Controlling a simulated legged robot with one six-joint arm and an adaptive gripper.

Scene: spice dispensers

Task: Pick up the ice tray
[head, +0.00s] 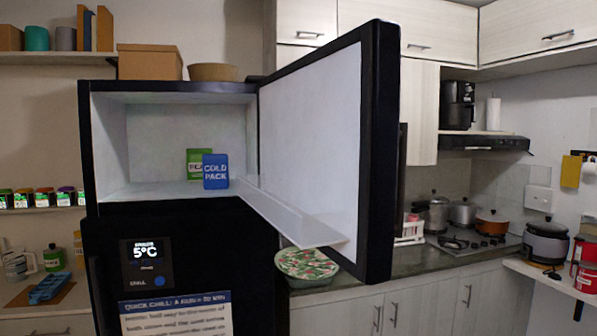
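A blue tray (48,288), which looks like the ice tray, lies on a low surface at the far left of the head view. It rests at a slant on a brown board (22,295). My gripper is not in view, so its place relative to the tray cannot be seen. The freezer compartment (215,140) stands open in the middle left. It holds a blue cold pack (215,172) and a green pack (193,163) partly behind it.
The open freezer door (378,150) juts toward me, with a translucent shelf (290,215) below its inner side. A green bottle (54,258) and a glass jug (16,264) stand near the blue tray. Spice jars (40,198) line a shelf above.

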